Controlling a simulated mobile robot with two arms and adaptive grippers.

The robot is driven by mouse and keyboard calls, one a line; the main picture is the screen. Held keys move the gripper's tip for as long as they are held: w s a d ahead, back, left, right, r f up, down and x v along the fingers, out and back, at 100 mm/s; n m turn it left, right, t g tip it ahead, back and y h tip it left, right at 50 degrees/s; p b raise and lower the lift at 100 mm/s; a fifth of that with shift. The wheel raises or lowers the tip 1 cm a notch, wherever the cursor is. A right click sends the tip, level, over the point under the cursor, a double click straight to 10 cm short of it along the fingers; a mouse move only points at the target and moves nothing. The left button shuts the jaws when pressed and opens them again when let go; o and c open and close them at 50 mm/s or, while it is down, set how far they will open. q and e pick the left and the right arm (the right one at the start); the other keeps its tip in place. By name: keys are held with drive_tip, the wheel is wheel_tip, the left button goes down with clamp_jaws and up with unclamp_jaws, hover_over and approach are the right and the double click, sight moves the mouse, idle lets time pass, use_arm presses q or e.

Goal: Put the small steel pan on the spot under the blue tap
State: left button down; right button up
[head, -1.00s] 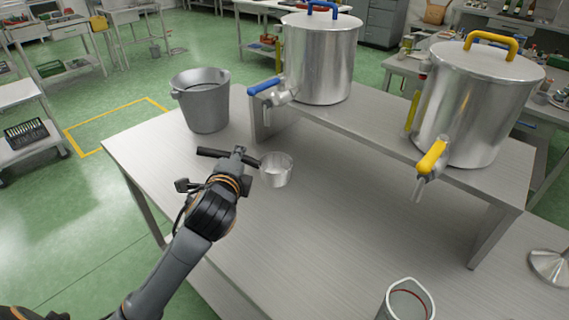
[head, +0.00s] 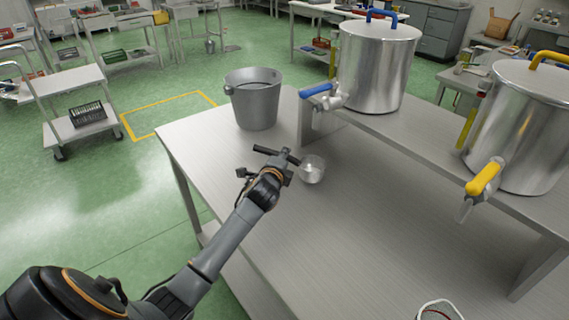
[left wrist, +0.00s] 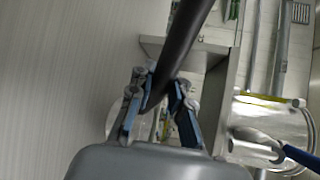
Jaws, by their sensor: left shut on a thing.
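The small steel pan (head: 312,169) is a round cup with a straight black handle, in front of the blue tap (head: 318,90) in the head view. My left gripper (head: 286,160) is shut on the black handle. In the left wrist view the handle (left wrist: 182,45) runs between the two fingers (left wrist: 160,108). I cannot tell whether the pan touches the table or hangs just above it. The blue tap is on the left steel tank (head: 378,65); its lever also shows in the left wrist view (left wrist: 301,158). No marking shows on the table under it. My right gripper is out of view.
A steel bucket (head: 254,105) stands at the table's back left corner. A raised steel shelf (head: 420,134) carries both tanks; the right one (head: 525,125) has a yellow tap (head: 484,180). A rimmed container (head: 440,311) stands at the front. The table's middle (head: 370,230) is clear.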

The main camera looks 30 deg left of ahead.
use_arm(q)
drive_tip(key=shift+d+f, duration=0.1)
drive_tip(key=shift+f, duration=1.15)
drive_tip(key=c, duration=1.2)
unclamp_jaws()
drive_tip(key=shift+s, duration=0.1)
drive_tip(key=shift+r, duration=0.2)
drive_tip(key=shift+s+d+f, duration=0.1)
drive_tip(key=shift+s+d, duration=0.05)
drive_tip(key=shift+s, duration=0.15)
drive_tip(key=v, duration=1.1)
drive_tip(key=shift+s, duration=0.15)
